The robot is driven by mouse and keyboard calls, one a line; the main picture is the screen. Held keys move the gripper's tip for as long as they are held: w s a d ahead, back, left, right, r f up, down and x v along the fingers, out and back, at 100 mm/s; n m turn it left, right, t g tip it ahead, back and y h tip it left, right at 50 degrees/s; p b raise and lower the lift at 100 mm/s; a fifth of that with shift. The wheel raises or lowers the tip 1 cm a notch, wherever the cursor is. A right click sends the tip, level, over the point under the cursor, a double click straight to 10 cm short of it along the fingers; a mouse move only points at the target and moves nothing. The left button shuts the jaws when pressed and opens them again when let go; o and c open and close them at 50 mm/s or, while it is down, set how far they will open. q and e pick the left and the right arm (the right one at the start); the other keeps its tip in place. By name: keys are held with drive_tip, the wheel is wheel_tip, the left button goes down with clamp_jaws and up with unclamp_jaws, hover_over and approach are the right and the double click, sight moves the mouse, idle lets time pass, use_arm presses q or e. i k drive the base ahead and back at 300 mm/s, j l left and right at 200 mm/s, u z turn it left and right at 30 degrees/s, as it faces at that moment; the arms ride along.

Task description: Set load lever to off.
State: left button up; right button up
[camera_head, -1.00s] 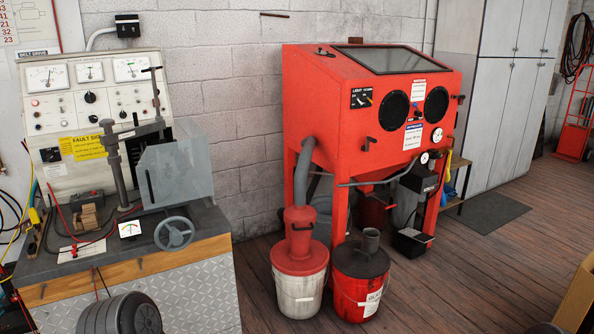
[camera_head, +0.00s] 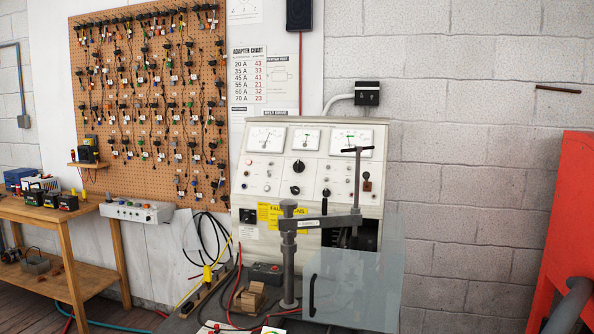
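The test bench (camera_head: 310,190) stands against the wall right of centre, with a cream panel of gauges, knobs and small lamps. A small dark lever-like control (camera_head: 367,182) sits at the panel's right side. A short black handle (camera_head: 324,206) shows upright at the panel's lower middle. I cannot read labels that tell which one is the load lever, nor its setting. A grey clamp post and arm (camera_head: 320,222) with a T-handle stands in front of the panel and hides part of it. Neither of my grippers is in view.
A clear guard (camera_head: 355,288) stands at the bench's front right. Wooden blocks (camera_head: 248,298) and cables lie on the bench top. A pegboard of adapter leads (camera_head: 150,100) and a wooden table (camera_head: 75,215) are at left. A red cabinet (camera_head: 570,220) is at the right edge.

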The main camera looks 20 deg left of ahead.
sight(366, 176)
drive_tip(key=i+l+u, duration=0.5)
drive_tip(key=l, duration=0.15)
drive_tip(key=i+l+u, duration=0.1)
drive_tip(key=l+u, duration=0.15)
drive_tip(key=i+l+u, duration=0.25)
drive_tip(key=l, duration=0.25)
drive_tip(key=l+u, duration=0.25)
drive_tip(key=l, duration=0.15)
